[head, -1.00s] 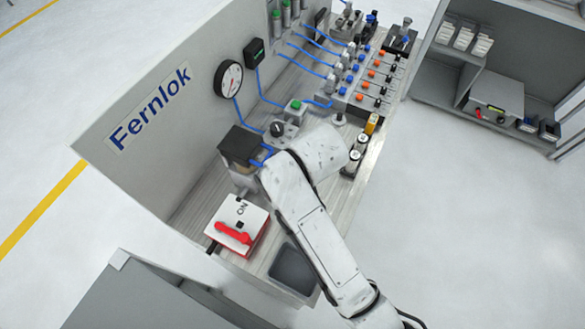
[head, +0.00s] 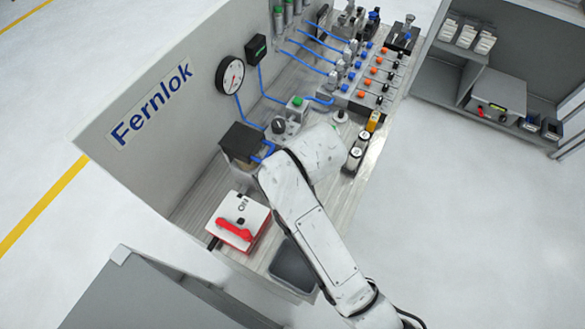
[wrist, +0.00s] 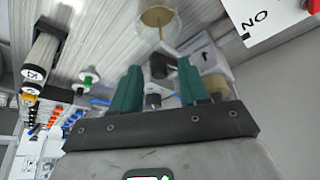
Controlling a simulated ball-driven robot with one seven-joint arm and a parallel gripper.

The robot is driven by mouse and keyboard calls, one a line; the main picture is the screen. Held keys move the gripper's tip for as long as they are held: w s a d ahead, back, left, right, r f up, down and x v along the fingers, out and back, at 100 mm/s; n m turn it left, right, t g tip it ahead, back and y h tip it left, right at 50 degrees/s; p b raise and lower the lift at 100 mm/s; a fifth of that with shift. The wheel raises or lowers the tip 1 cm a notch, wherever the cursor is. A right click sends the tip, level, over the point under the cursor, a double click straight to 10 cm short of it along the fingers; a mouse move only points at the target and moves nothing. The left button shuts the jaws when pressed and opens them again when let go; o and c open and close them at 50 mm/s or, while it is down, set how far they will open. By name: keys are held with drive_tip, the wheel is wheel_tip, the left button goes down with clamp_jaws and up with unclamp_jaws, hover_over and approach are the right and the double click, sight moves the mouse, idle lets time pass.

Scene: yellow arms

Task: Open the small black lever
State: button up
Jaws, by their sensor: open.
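My gripper (wrist: 158,66) shows in the wrist view with two green fingers spread apart and nothing clamped between them. A small black part (wrist: 158,70) on a grey fitting shows between the fingertips; I cannot tell whether it is the small black lever. In the head view, a black knob-like part (head: 278,125) stands on a grey block beside my arm. My white arm hides my gripper and part of the bench there. No contact between the fingers and the black part can be made out.
A white box with a red handle (head: 235,230) sits at the bench's near end, beside a dark tray (head: 293,268). A black-topped unit (head: 242,142) stands near my arm. Blue tubes lead to a valve row (head: 378,75).

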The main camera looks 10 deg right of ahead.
drive_tip(key=v, duration=1)
drive_tip(key=shift+s+r, duration=0.15)
drive_tip(key=shift+r, duration=0.2)
idle(1.6)
